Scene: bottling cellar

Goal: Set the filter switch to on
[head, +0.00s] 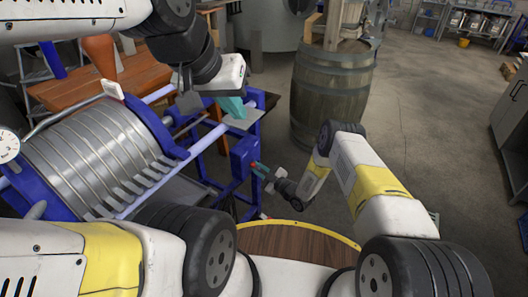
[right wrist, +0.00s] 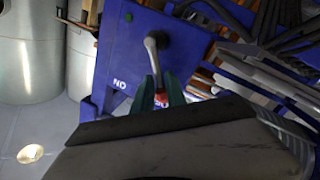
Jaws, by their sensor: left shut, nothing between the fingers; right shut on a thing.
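The filter switch is on a blue box (head: 243,158) at the near end of the plate filter. In the right wrist view its grey lever (right wrist: 152,58) runs from a dark pivot down to a red tip (right wrist: 161,98). A white label (right wrist: 120,83), reading upside down as ON, is on the box left of the lever. My right gripper (head: 262,171) is shut on the red lever end, with its teal fingers (right wrist: 159,92) around it. My left gripper (head: 234,108) is shut and empty above the filter's end frame, higher than the switch box.
The plate filter (head: 95,155) with its blue frame fills the left. A wooden barrel (head: 325,100) stands behind my right arm, and a wooden table (head: 125,80) is at the back left. Floor (head: 430,125) is clear to the right.

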